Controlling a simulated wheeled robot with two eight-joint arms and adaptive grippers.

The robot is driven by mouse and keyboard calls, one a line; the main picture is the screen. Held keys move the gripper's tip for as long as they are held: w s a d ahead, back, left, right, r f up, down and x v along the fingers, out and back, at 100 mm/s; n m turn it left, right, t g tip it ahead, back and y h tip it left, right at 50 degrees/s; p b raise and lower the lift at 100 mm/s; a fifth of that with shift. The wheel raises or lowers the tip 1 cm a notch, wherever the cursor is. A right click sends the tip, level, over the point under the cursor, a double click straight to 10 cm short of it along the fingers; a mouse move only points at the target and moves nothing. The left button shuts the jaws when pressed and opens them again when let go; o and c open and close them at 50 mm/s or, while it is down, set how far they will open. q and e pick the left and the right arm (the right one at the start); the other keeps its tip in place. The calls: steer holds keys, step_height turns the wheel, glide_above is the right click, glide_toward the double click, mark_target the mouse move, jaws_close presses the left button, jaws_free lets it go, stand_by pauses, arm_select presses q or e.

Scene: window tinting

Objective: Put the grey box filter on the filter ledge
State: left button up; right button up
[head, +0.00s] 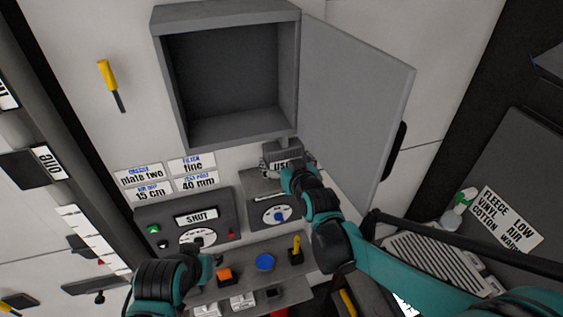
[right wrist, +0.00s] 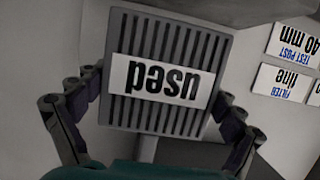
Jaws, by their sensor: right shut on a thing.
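The grey box filter (right wrist: 165,112), slatted and with a white "used" label, fills the middle of the right wrist view, upside down there. My right gripper (right wrist: 157,92) is shut on it, a finger at each side. In the head view the filter (head: 284,148) is just below the open grey cabinet, with my right gripper (head: 285,168) on it. Whether it touches the surface below is unclear. My left gripper (head: 209,262) is low in the head view by the control panel; its fingers are too small to read. I cannot tell which surface is the filter ledge.
The wall cabinet (head: 230,132) is open and looks empty; its door (head: 352,100) swings out to the right. A dial panel (head: 187,215) reads "SHUT". A lower shelf (head: 240,274) carries an orange block, a blue disc and a yellow-handled tool. Wall labels (head: 192,164) read "fine" and "40 mm".

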mark_target(281, 164)
steer(key=shift+w+a, duration=0.25)
steer(key=shift+w, duration=0.7)
step_height(281, 164, down, 3)
steer(key=shift+s+r, duration=0.1)
steer(key=shift+s, duration=0.05)
steer(key=shift+f, duration=0.35)
steer(key=shift+f, duration=0.1)
steer(key=o, duration=0.8)
steer(key=shift+f, duration=0.1)
steer(key=shift+o, duration=0.4)
